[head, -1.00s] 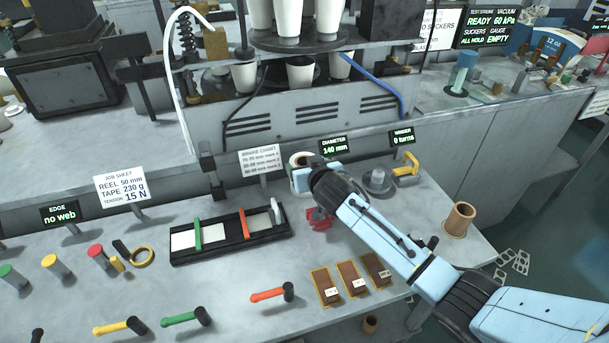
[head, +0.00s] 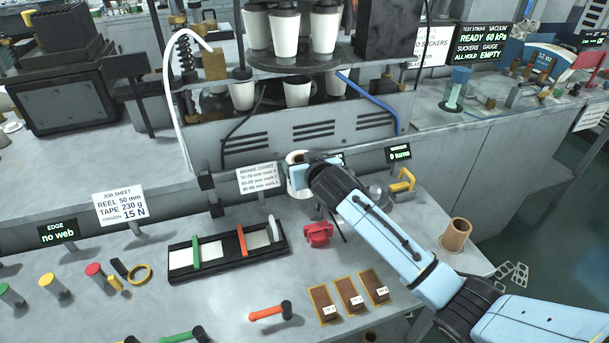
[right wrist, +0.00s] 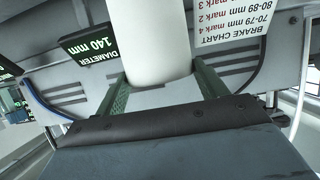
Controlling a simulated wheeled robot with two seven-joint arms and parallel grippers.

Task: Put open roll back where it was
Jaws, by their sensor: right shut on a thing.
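A white roll (head: 298,178) with a brown core stands at the back of the bench, partly hidden behind my right gripper and arm. My right gripper (head: 300,170) is shut on it. In the right wrist view the white roll (right wrist: 150,45) fills the space between the two green fingers, and both fingers lie against its sides. I cannot tell whether the roll touches the bench. My left gripper is not in view.
A red device (head: 318,234) sits just below my right gripper. The brake chart card (head: 258,179) is to its left and a grey spindle with a yellow handle (head: 402,184) to its right. A black tray (head: 228,252) and brown blocks (head: 350,295) lie nearer. A brown core (head: 456,234) stands at right.

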